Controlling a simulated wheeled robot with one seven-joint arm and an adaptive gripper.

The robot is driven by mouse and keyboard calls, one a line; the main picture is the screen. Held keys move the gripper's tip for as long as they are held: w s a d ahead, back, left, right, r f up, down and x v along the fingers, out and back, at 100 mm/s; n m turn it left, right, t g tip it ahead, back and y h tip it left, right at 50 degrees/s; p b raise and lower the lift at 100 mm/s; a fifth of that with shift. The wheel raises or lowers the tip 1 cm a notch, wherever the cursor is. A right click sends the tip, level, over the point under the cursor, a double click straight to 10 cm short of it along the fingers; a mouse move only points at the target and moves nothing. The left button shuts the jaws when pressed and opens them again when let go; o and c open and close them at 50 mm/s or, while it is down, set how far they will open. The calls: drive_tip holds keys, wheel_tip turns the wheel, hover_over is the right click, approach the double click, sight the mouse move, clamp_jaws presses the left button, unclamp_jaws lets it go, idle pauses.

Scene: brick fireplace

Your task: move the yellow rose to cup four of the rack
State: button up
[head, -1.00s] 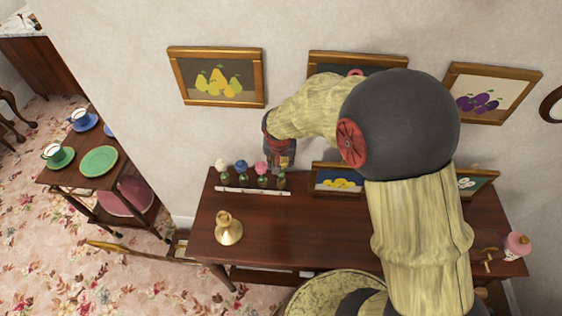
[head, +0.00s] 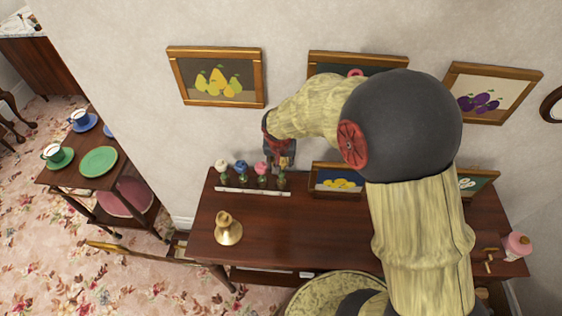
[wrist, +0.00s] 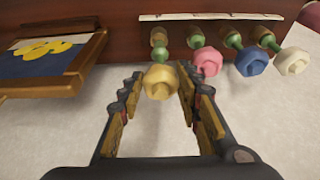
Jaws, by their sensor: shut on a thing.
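The yellow rose (wrist: 160,82) is between the fingers of my gripper (wrist: 160,79) in the wrist view, and the gripper is shut on it. Its green stem points to the end cup (wrist: 158,38) of the rack (wrist: 215,16); whether the stem is fully seated I cannot tell. Pink (wrist: 207,61), blue (wrist: 252,62) and white (wrist: 291,61) roses stand in the other cups. In the head view my gripper (head: 280,165) is over the right end of the rack (head: 252,192), hiding the yellow bloom.
The rack stands at the back of a dark wooden table (head: 275,228), near the wall. A framed lemon picture (head: 336,180) stands just right of my gripper. The middle of the tabletop is clear.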

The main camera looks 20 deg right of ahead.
drive_tip(key=shift+f+b, duration=1.95)
drive_tip(key=shift+f, duration=0.1)
idle(0.4)
drive_tip(key=o, duration=1)
drive_tip(key=shift+o, duration=0.2)
drive_tip(key=v, duration=1.2)
